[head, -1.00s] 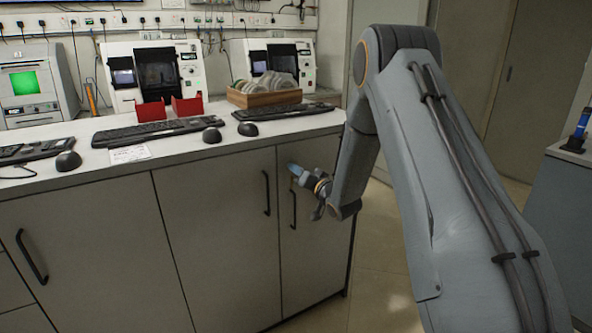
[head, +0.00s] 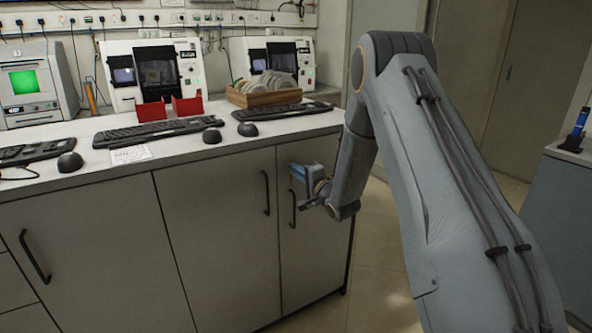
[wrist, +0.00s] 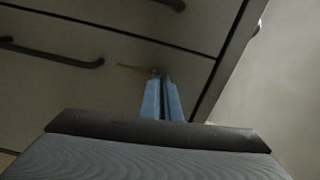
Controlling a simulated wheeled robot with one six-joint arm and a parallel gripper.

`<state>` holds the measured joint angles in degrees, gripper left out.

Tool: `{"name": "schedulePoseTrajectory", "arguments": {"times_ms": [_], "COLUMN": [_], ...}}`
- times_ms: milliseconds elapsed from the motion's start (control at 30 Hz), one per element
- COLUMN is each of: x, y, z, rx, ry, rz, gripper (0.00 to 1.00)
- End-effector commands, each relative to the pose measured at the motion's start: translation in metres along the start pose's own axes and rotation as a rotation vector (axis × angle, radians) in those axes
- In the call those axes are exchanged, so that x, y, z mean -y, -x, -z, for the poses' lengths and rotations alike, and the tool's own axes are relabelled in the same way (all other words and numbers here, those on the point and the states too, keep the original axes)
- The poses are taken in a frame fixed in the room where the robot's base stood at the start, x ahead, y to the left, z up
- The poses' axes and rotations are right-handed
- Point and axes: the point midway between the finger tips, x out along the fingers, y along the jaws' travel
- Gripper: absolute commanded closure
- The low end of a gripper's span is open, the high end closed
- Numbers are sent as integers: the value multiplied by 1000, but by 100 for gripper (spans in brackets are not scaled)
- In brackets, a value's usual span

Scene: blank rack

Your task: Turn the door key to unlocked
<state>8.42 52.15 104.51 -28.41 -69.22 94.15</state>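My gripper (head: 298,173) is at the front of the rightmost cabinet door (head: 318,255), close to its upper part. In the wrist view its two blue fingers (wrist: 163,98) lie nearly together, with a thin dark gap between them. A small metallic piece, which looks like the door key (wrist: 156,73), shows at the fingertips against the door. The fingers hide most of it, and its exact angle cannot be made out. A thin orange-brown strip (wrist: 132,67) lies on the door beside it.
A dark bar handle (head: 293,208) is on the door just below my gripper. Another handle (head: 266,193) is on the neighbouring door. The counter (head: 215,155) above holds keyboards, mice and a wooden box (head: 262,97) of discs. Open floor (head: 385,275) lies right of the cabinet.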

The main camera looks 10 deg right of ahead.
Motion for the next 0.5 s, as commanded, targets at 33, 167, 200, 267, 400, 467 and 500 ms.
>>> {"name": "schedulePoseTrajectory", "arguments": {"times_ms": [33,167,200,267,400,467,500], "x": [-1,-1,-1,-1,-1,-1,-1], "y": [0,0,0,0,0,0,0], "z": [0,-1,0,-1,-1,-1,-1], "rx": [1,1,1,1,1,1,1], "ry": [-23,-77,-90,-105,-127,-131,-133], "rz": [-1,-2,-2,-2,-2,-2,-2], "gripper": [100,100,100,100,100,100,100]}}
